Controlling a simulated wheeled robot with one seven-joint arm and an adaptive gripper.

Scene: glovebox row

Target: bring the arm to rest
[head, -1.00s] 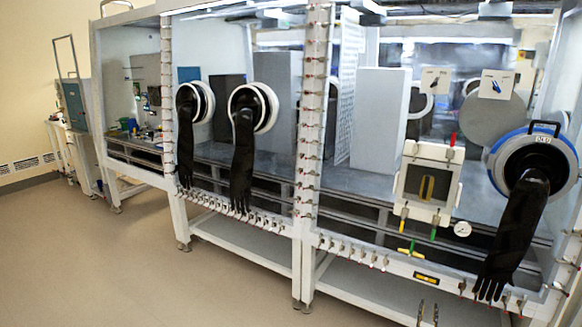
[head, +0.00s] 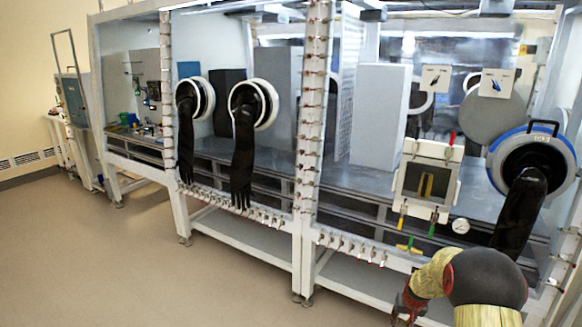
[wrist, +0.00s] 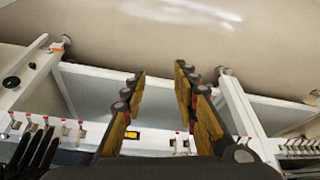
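My gripper (wrist: 160,82) shows in the wrist view with its two yellow and black fingers apart and nothing between them. In the head view my arm rises from the bottom right, in front of the lower part of the glovebox (head: 303,160). There, part of the wrist end (head: 405,305) shows low at the bottom edge, and the fingers cannot be made out. The wrist view shows the white lower frame and shelf of the glovebox beyond the fingers.
Black gloves hang from ports: one glove (head: 520,210) is partly hidden behind my arm, another (head: 242,150) hangs farther left. A framed hatch (head: 427,180) stands out from the front panel. The floor (head: 110,255) at left is clear.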

